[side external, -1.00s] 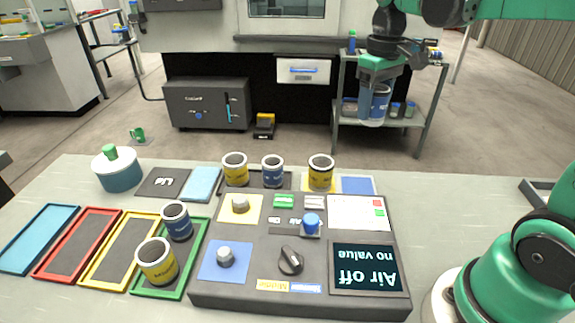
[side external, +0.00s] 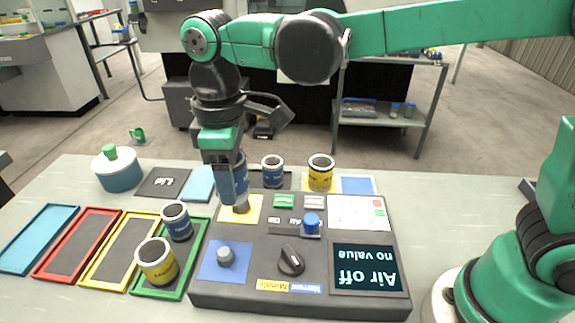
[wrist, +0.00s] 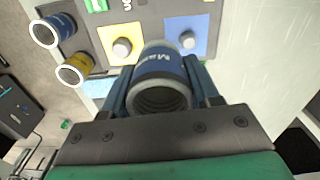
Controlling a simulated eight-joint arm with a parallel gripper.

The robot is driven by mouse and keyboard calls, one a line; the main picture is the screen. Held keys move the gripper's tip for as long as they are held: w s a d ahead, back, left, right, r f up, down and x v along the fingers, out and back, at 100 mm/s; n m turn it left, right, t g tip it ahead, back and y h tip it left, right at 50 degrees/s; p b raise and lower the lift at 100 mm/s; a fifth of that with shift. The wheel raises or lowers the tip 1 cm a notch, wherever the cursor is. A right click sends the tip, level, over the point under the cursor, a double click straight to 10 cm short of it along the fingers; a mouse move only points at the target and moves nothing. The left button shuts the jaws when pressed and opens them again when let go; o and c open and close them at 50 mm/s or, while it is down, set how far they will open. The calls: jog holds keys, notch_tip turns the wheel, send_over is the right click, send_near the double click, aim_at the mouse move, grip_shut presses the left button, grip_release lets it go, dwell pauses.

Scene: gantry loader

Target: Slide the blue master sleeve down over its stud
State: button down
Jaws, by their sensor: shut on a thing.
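My gripper (side external: 234,203) is shut on the blue master sleeve (wrist: 160,92), whose label starts with "Ma" in the wrist view. In the side view the sleeve is mostly hidden by the fingers, near the yellow pad (side external: 253,207) and its stud (side external: 240,208). The blue pad (side external: 207,262) carries a bare grey stud (side external: 225,257), nearer the side camera. In the wrist view, both the blue pad's stud (wrist: 187,39) and the yellow pad's stud (wrist: 122,47) show uncovered beyond the sleeve. I cannot tell the sleeve's exact height.
Blue (side external: 272,172) and yellow (side external: 320,173) sleeves stand behind the panel; another yellow one (wrist: 75,68) shows in the wrist view. Two sleeves stand in the green tray (side external: 152,292). A black knob (side external: 290,261), blue button (side external: 312,223) and display reading "Air off" (side external: 366,268) occupy the panel.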

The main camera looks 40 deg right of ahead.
aim_at(224, 252)
jog(key=shift+n, duration=0.8)
jog(key=a, duration=0.1)
jog(key=s+a, duration=0.1)
jog(key=a+f, duration=0.1)
jog(key=a, duration=0.1)
jog(key=shift+s+f, duration=0.1)
jog(key=shift+s, duration=0.3)
jog(key=shift+f, duration=3.85)
jog(key=shift+f, duration=0.2)
grip_release()
notch_tip(224, 252, up, 9)
